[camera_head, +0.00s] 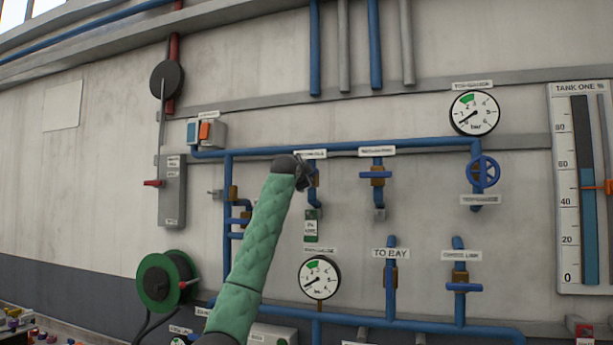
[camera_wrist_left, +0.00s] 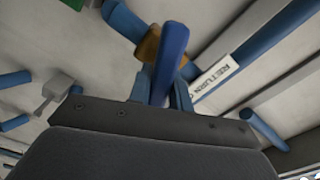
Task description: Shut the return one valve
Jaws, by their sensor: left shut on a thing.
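The return one valve (camera_head: 313,178) sits on a short blue pipe below its white label (camera_head: 311,154), mostly hidden behind my left gripper (camera_head: 304,181) in the head view. In the left wrist view, its blue lever (camera_wrist_left: 173,55) stands between the two fingers of my left gripper (camera_wrist_left: 168,98), which is shut on it. The brass valve body (camera_wrist_left: 148,44) shows behind the lever, beside the label (camera_wrist_left: 214,76) with "RETURN O" readable. The lever looks slanted to the pipe; its exact angle is hard to tell. My right gripper is not in view.
A similar valve (camera_head: 378,175) with a level blue lever is just right. A blue handwheel (camera_head: 484,172) and a tank level scale (camera_head: 587,190) are farther right.

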